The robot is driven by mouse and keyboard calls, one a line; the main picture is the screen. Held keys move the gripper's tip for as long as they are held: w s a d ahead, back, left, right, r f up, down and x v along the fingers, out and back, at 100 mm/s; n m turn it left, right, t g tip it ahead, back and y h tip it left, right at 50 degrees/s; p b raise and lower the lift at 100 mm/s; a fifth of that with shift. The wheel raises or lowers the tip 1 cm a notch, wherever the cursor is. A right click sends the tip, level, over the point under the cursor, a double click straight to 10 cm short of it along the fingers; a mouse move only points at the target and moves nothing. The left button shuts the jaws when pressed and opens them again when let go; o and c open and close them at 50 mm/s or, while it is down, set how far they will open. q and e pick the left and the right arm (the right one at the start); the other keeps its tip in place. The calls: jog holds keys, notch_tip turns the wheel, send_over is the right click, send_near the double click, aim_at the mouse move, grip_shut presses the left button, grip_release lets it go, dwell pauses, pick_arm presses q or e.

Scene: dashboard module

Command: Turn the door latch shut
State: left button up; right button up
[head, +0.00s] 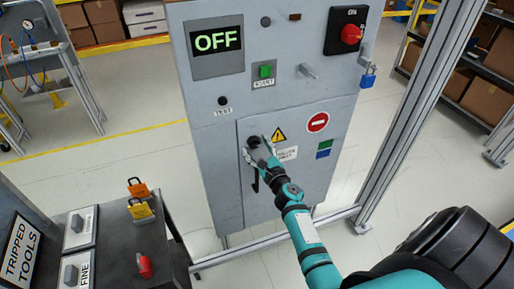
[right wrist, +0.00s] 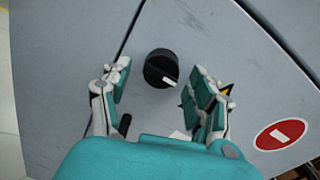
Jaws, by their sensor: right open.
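The door latch is a round black knob (right wrist: 160,68) with a white mark on its rim, which points to the lower right in the right wrist view. It sits near the left edge of the grey cabinet door (head: 322,170). My right gripper (right wrist: 158,92) is open, with one finger on each side of the knob and visible gaps between fingers and knob. In the head view my right gripper (head: 257,148) is at the upper left of the door and partly covers the knob. My left gripper is not in view.
The cabinet carries an OFF display (head: 217,41), a green button (head: 265,71), a red rotary switch (head: 350,34) and a blue padlock (head: 368,77). A black handle (head: 255,183) is below the knob. A dark bench (head: 118,240) with padlocks stands lower left. Metal posts (head: 405,120) stand right.

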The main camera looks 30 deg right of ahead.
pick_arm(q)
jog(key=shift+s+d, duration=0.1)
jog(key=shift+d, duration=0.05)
pick_arm(e)
jog(key=shift+w, duration=0.1)
jog(key=c, duration=1.2)
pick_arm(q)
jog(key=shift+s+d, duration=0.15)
pick_arm(e)
jog(key=shift+o, duration=0.2)
